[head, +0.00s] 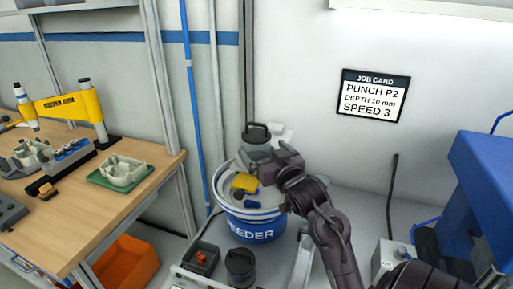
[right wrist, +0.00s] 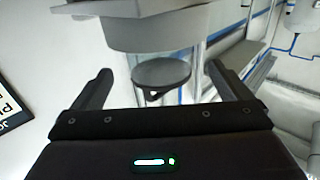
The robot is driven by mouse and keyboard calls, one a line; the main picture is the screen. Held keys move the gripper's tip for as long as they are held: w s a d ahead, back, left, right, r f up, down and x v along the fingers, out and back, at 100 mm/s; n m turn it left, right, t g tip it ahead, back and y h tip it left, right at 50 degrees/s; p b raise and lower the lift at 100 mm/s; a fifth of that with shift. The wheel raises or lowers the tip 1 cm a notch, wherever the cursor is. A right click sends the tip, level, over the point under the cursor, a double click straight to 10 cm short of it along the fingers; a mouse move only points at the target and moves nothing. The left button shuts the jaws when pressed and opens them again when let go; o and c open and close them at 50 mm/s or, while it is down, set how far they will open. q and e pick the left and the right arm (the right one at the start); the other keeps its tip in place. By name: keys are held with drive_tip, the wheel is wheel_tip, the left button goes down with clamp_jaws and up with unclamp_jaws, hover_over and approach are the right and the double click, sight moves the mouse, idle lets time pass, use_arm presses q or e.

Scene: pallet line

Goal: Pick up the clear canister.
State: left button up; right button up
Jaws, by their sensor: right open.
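The clear canister, with its dark lid and handle (head: 257,133), stands at the back of the feeder, partly hidden behind my right gripper (head: 268,162). In the right wrist view, a dark round disc (right wrist: 161,72), seemingly its lid, shows with see-through walls around it. It appears between the two spread fingers of my right gripper (right wrist: 158,76). The fingers are open; a gap shows on each side in the picture, and I cannot tell how far ahead the canister is. My left gripper is not in view.
The blue-and-white feeder bucket (head: 250,226) holds a yellow piece (head: 245,183) and dark parts. A wooden bench (head: 140,195) is at left, a blue machine (head: 485,170) at right.

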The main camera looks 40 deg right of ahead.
drive_tip(key=p+x, duration=0.2)
drive_tip(key=x, duration=0.3)
drive_tip(key=shift+w+d+f, duration=0.15)
drive_tip(key=shift+w, duration=0.05)
drive_tip(key=shift+s, duration=0.1)
drive_tip(key=shift+c, duration=0.8)
drive_tip(key=c, duration=0.9)
